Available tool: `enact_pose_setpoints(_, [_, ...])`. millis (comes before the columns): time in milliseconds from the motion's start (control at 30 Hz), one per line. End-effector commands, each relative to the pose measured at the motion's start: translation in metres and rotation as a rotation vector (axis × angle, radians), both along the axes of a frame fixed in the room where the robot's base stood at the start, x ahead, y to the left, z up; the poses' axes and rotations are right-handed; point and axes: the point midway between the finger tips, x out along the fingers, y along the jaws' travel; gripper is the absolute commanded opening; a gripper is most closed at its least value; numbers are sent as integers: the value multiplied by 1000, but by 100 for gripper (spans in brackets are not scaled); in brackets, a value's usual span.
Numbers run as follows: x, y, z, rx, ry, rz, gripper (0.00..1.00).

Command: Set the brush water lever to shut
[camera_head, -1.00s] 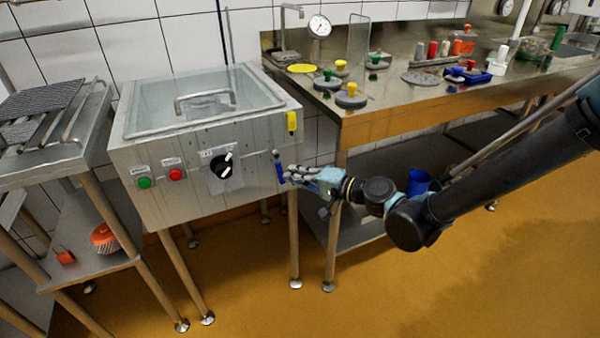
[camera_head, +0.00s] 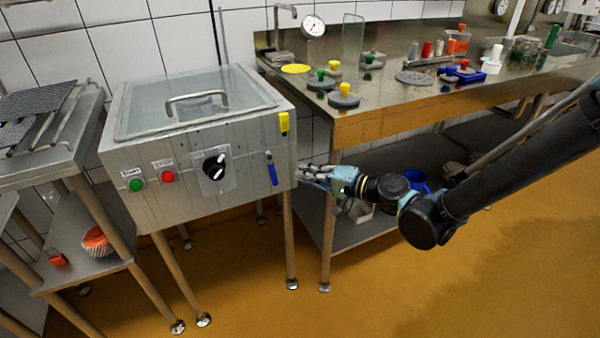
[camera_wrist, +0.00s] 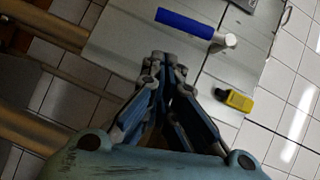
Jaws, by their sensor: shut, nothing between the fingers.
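A blue-handled lever (camera_head: 272,172) is on the right part of the steel cabinet's front (camera_head: 240,190). Its handle hangs nearly straight down from its pivot. In the wrist view the blue handle (camera_wrist: 188,24) runs out from a silver pivot (camera_wrist: 228,40). A yellow-handled fitting (camera_head: 284,124) sits higher at the cabinet's right corner; it also shows in the wrist view (camera_wrist: 235,101). I cannot read any label naming the brush water lever. My gripper (camera_head: 302,172) is shut and empty, just right of the blue handle and apart from it. Its fingertips (camera_wrist: 166,58) show in the wrist view.
The cabinet has a green button (camera_head: 136,185), a red button (camera_head: 168,177) and a black knob (camera_head: 214,166). A steel table (camera_head: 400,115) with several small items stands to the right, above a lower shelf. The orange floor (camera_head: 400,290) in front is clear.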

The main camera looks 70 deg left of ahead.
Motion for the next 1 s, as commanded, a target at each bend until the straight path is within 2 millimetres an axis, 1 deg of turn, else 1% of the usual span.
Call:
enact_pose_setpoints(33, [5,-10,1,0,0,2,0])
enact_pose_setpoints(233, [38,-40,3,-1,1,-10,0])
enact_pose_setpoints(400, [53,-59,5,0,1,-11,0])
enact_pose_setpoints(500, [58,-66,6,0,1,-12,0])
enact_pose_setpoints(600, [62,-69,6,-1,14,-11,0])
enact_pose_setpoints(800, [68,-68,13,-8,108,-9,0])
enact_pose_setpoints(933, [63,-63,13,-8,116,-7,0])
enact_pose_setpoints(1000, [59,-57,13,-8,115,-6,0])
